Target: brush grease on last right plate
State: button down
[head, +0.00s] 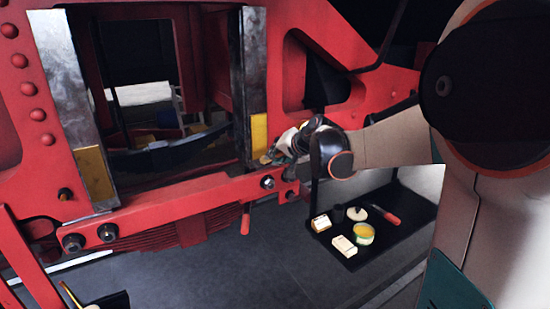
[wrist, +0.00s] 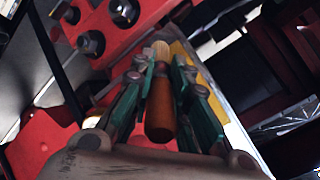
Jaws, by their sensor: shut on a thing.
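The right plate (head: 254,62) is an upright steel strip on the red frame, with a yellow patch (head: 259,132) at its lower end. The left plate (head: 65,85) has a similar yellow patch (head: 95,173). My gripper (head: 278,154) is beside the right plate's lower end. In the wrist view my gripper (wrist: 160,98) is shut on the brown handle of a brush (wrist: 160,112). The brush's pale tip (wrist: 161,49) lies close to the yellow area (wrist: 186,58) of a plate; I cannot tell whether they touch. In the head view the brush is mostly hidden.
A black tray (head: 405,215) below right holds an open tin of yellow grease (head: 363,234), a pale lid (head: 357,214), a red-handled tool (head: 384,215) and small boxes. A red crossbar (head: 185,197) with bolts runs below the plates.

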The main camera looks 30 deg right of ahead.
jog(key=shift+w, duration=0.7)
dwell(0.6)
jog(key=shift+s+r+p, duration=0.15)
jog(key=shift+r+p, duration=1.2)
jog(key=shift+r, duration=0.7)
jog(key=shift+f+b, duration=1.55)
jog(key=shift+f, duration=0.55)
jog(key=shift+s+d+p, duration=0.1)
jog(key=shift+s+p, duration=0.3)
jog(key=shift+s, duration=2.5)
jog(key=shift+s, duration=0.1)
jog(key=shift+s, duration=1.4)
